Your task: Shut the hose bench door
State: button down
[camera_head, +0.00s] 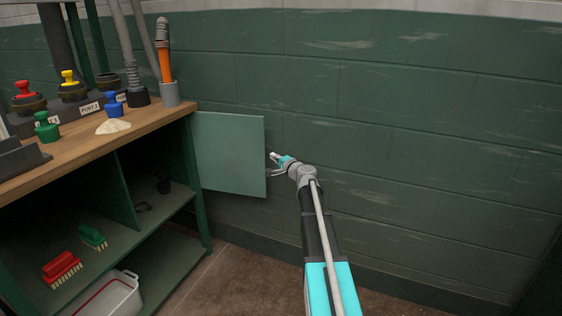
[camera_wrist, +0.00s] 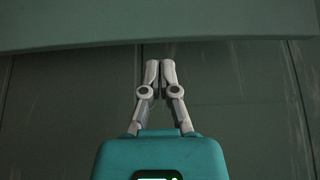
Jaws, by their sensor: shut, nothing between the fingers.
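The hose bench (camera_head: 95,150) stands at the left with a wooden top and open shelves below. Its green door (camera_head: 230,154) stands swung open, out to the right of the bench's right post. My gripper (camera_head: 273,158) is at the door's free right edge, shut and empty; I cannot tell whether it touches the door. In the wrist view the closed fingertips (camera_wrist: 160,64) point up toward the door (camera_wrist: 160,22), which crosses the top as a pale green band. The compartment behind the doorway shows open, with a small dark item on its shelf.
Red brush (camera_head: 62,269) and green brush (camera_head: 92,237) lie on the shelf, above a white bin (camera_head: 108,296). Coloured caps and hose ports crowd the benchtop. A green block wall (camera_head: 430,130) stands behind the door and arm. The floor (camera_head: 235,285) before the door is clear.

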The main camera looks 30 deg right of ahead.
jog(key=shift+w+a, duration=0.15)
jog(key=shift+w, duration=0.85)
jog(key=shift+w+a, duration=0.15)
jog(key=shift+w, duration=0.85)
